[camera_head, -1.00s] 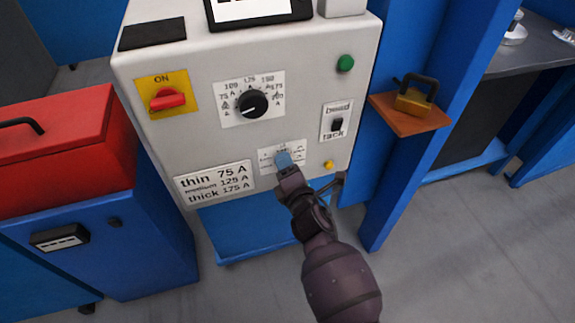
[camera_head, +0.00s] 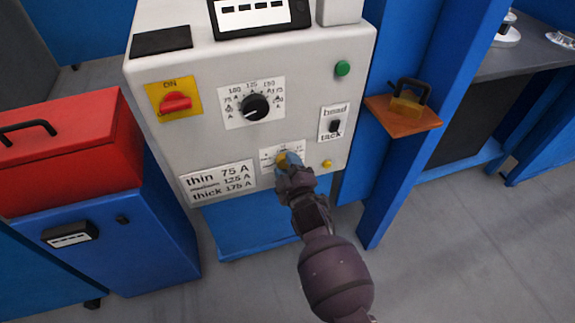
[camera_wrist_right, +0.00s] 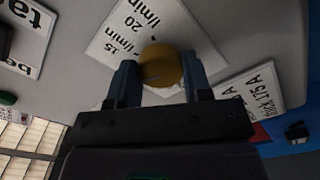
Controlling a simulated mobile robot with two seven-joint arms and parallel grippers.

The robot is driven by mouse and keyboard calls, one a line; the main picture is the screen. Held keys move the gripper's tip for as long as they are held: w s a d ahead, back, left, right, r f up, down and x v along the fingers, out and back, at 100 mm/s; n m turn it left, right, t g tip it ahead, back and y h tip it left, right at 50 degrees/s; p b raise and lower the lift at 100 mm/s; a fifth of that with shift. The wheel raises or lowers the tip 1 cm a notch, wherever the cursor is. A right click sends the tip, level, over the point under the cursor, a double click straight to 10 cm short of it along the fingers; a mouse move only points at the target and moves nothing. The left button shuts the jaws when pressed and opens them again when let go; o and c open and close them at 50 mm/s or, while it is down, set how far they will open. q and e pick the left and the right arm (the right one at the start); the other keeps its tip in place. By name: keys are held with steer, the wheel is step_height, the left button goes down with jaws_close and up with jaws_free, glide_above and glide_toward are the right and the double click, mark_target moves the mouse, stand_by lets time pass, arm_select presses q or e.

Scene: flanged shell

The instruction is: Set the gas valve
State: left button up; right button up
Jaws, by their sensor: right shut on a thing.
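The gas valve is a round brass-yellow knob (camera_wrist_right: 160,65) on a white scale plate (camera_wrist_right: 128,35) on the machine's front; the wrist view shows l/min marks, 15 and 20 among them. In the head view only a small yellow part of the knob (camera_head: 282,160) shows beside my gripper. My right gripper (camera_wrist_right: 162,80) has its two blue-grey fingers on either side of the knob and is shut on it. It also shows in the head view (camera_head: 289,164), where it covers part of the scale plate. The knob's pointer is not clear. My left gripper is not in view.
The pale machine panel (camera_head: 225,65) also carries a red switch (camera_head: 175,102), a black current dial (camera_head: 255,107), a bead/tack switch (camera_head: 334,126), a green button (camera_head: 343,68) and a small yellow button (camera_head: 327,163). A padlock (camera_head: 408,101) sits on an orange shelf at right. A red toolbox (camera_head: 70,150) is at left.

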steer(key=m+p, duration=0.1)
steer(key=m, duration=0.3)
steer(key=shift+r, duration=0.1)
steer(key=m, duration=0.2)
steer(key=shift+m, duration=0.3)
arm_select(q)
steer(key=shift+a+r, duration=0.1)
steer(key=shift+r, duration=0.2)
arm_select(e)
steer(key=shift+m, duration=0.6)
arm_select(q)
steer(key=shift+p, duration=0.3)
arm_select(e)
steer(key=o, duration=0.9)
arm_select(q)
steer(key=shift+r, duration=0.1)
arm_select(e)
steer(key=shift+o, duration=0.2)
